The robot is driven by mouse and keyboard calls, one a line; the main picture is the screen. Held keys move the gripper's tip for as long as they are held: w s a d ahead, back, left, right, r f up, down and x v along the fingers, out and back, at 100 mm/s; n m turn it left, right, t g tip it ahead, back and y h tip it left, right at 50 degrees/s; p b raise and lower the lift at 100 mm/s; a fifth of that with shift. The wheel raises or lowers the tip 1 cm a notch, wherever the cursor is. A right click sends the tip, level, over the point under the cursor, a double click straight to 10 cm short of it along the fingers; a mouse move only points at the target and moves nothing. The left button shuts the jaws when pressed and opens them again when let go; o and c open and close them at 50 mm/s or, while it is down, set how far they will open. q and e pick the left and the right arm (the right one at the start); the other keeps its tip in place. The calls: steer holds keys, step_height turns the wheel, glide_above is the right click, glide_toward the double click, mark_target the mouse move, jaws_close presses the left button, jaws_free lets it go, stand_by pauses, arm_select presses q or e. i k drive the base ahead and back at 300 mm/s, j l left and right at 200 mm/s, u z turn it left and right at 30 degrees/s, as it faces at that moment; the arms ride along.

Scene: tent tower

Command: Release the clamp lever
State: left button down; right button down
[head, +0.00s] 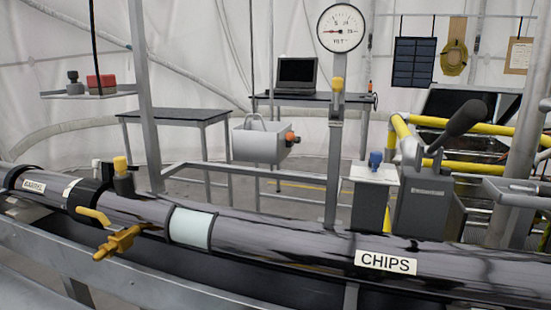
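A large lever (462,122) with a thick black handle slants up to the right from a grey box-shaped mount (422,208) at the right. A black pipe (290,240) crosses the foreground, with a white label reading CHIPS (386,262). At the left, a yellow handle (94,216) and a yellow valve-like fitting (120,241) sit on the front of the pipe beside a black band (88,198). No label shows which of these is the clamp lever. Neither of my grippers is in view.
A round gauge (341,28) stands on a grey post (334,150) behind the pipe. A grey bin (258,143) hangs left of it. A laptop (297,72) sits on a rear table. Yellow rails (455,167) run behind the lever. A grey rail (150,285) edges the front.

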mark_target(290, 136)
steer(key=k+l+z, duration=0.25)
steer(key=k, duration=0.2)
steer(key=k+l+z, duration=0.1)
steer(key=k+z, duration=0.2)
steer(key=k, duration=0.15)
